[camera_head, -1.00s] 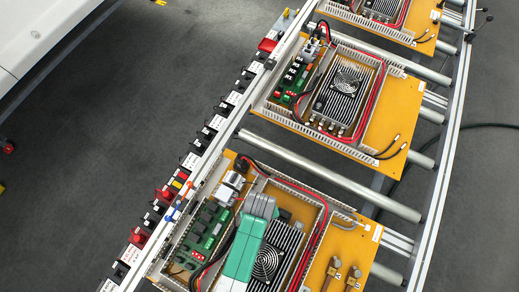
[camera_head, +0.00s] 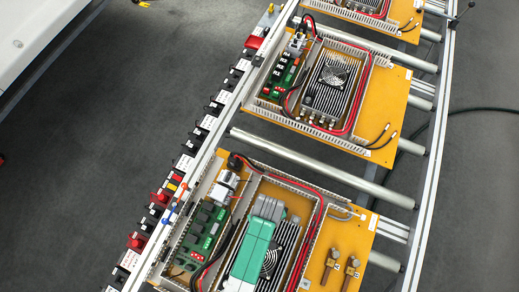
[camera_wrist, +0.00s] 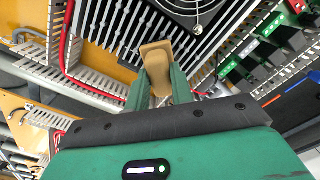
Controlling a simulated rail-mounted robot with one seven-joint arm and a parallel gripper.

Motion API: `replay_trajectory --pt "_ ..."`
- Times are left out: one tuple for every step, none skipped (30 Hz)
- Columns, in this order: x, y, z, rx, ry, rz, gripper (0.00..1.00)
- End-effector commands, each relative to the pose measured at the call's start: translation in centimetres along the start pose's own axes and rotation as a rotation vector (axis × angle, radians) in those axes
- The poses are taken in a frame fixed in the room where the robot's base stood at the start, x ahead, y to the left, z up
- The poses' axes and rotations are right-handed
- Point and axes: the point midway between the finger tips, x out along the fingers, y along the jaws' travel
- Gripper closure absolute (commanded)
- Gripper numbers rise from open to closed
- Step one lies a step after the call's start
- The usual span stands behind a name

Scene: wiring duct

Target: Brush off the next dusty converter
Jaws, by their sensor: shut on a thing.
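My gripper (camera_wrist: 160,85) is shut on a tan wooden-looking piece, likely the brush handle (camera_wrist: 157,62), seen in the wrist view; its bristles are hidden. In the head view my green gripper body (camera_head: 254,245) covers the left part of the nearest converter (camera_head: 288,248), a black finned block with a round fan. Its fins and fan also show in the wrist view (camera_wrist: 120,42). Whether the brush touches the fins I cannot tell. A second finned converter (camera_head: 332,88) lies on the panel behind, and a third (camera_head: 376,5) is cut by the top edge. Dust is not clearly visible on them.
Slotted wiring ducts (camera_head: 310,235) and red and black cables surround the nearest converter. A green terminal board (camera_head: 205,232) lies left of it and two brass fittings (camera_head: 340,268) lie right. A rail with switches and labels (camera_head: 185,165) runs along the left.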

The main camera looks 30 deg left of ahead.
Motion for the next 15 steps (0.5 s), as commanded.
replay_trajectory --pt "-0.1 0.1 0.2 0.0 0.0 0.0 1.0" --pt "0.0 0.2 0.2 0.0 0.0 0.0 1.0" --pt "0.0 0.2 0.3 -0.001 0.0 0.0 1.0" --pt "0.0 0.2 0.3 -0.001 0.0 0.0 1.0" --pt "0.0 0.2 0.3 -0.001 0.0 0.0 1.0" --pt "0.1 0.2 0.3 -0.001 0.0 -0.001 1.0" --pt "0.1 0.2 0.3 -0.001 -0.001 -0.001 1.0" --pt "0.2 0.2 0.3 -0.001 -0.001 -0.001 1.0" --pt "0.3 0.2 0.3 -0.001 0.0 0.0 1.0" --pt "0.3 0.2 0.2 -0.001 0.0 0.0 1.0" --pt "0.3 0.2 0.2 -0.001 0.0 0.0 1.0" --pt "0.3 0.0 0.0 -0.002 0.001 0.0 1.0" --pt "0.2 -0.2 -0.2 -0.002 0.001 0.0 1.0" --pt "0.2 -0.5 -0.5 -0.004 0.001 0.0 1.0" --pt "0.2 -0.8 -0.8 -0.005 0.0 0.0 1.0"
